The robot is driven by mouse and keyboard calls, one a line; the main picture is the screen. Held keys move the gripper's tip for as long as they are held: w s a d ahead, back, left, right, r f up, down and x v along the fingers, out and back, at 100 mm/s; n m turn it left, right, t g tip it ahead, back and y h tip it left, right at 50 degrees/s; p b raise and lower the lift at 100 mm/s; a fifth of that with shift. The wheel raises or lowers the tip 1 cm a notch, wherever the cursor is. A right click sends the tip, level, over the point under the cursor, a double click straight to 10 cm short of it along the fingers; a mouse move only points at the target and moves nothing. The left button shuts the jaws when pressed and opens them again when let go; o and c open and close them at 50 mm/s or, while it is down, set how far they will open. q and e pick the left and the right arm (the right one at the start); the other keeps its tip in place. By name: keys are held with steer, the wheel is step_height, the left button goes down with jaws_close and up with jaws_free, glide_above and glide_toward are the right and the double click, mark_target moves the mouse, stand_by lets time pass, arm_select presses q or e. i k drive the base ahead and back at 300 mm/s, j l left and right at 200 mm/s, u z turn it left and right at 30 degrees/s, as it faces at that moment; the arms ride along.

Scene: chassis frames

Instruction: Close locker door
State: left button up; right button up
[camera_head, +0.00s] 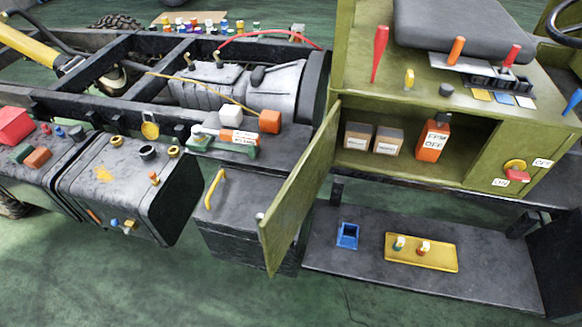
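The olive-green locker door (300,196) stands open in the head view. It is hinged at the left edge of the locker opening and swings out toward me, leaning over the dark shelf. A small light round spot, perhaps a knob, shows near its free edge. The open locker (400,160) holds two small cardboard boxes (358,137) with labels and an orange box (433,140) marked "FPM OFF". The second cardboard box (388,141) stands right of the first. Neither of my grippers shows in the view.
A dark step (370,278) below the locker bears a blue open box (347,236) and a yellow tray (421,252). A dark box with a yellow handle (215,188) stands left of the door. A red knob (517,175) is right of the locker. Green floor in front is clear.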

mark_target(278, 228)
steer(key=i+j+z, duration=0.2)
steer(key=j, duration=0.15)
steer(key=i+j+z, duration=0.15)
steer(key=j, duration=0.2)
steer(key=i+j+z, duration=0.2)
steer(key=j, duration=0.15)
steer(key=i+j+z, duration=0.15)
steer(key=j, duration=0.25)
steer(key=z, duration=0.75)
